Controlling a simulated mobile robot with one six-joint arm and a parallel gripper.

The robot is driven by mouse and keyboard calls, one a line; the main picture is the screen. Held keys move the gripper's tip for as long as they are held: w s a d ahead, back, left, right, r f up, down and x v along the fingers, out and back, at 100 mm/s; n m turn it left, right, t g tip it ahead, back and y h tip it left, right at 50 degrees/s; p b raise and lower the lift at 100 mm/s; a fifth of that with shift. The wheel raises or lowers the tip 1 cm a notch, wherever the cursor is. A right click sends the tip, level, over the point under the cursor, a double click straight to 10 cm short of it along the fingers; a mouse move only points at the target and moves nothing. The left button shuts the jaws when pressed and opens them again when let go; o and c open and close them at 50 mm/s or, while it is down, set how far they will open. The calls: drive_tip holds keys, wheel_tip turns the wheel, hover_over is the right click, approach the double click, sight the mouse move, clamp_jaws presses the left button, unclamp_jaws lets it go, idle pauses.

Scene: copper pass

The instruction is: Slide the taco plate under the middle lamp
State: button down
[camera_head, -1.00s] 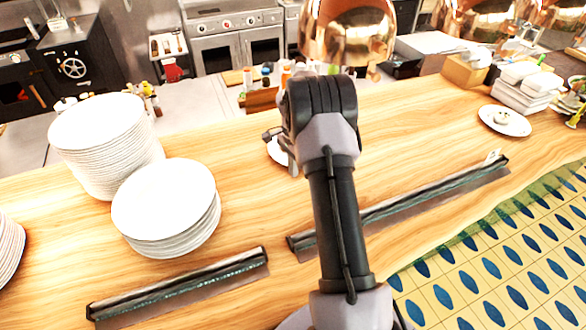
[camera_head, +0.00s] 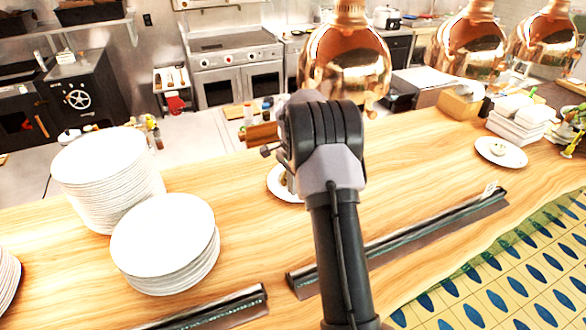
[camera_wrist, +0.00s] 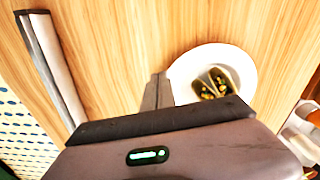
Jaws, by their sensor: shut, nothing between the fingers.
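The taco plate (camera_wrist: 244,62) is a round white plate with tacos (camera_wrist: 212,84) on it, on the wooden counter in the wrist view. In the head view its left part (camera_head: 278,186) shows, the rest hidden behind my arm. My gripper (camera_wrist: 158,78) is shut and empty, its fingers at the plate's left rim in the wrist view; I cannot tell if they touch it. In the head view my arm mostly hides the gripper. Three copper lamps hang over the counter: the nearest (camera_head: 345,65), the middle one (camera_head: 470,45) and the far right one (camera_head: 545,45).
Two plate stacks (camera_head: 108,170) (camera_head: 165,240) stand left on the wooden counter (camera_head: 420,160). Dark-edged rails (camera_head: 400,240) run along its front. A small plate with food (camera_head: 501,155) and white containers (camera_head: 520,120) are at the right. Counter between my arm and that plate looks clear.

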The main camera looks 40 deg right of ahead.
wheel_tip(320, 180, up, 10)
drive_tip(key=p, duration=0.1)
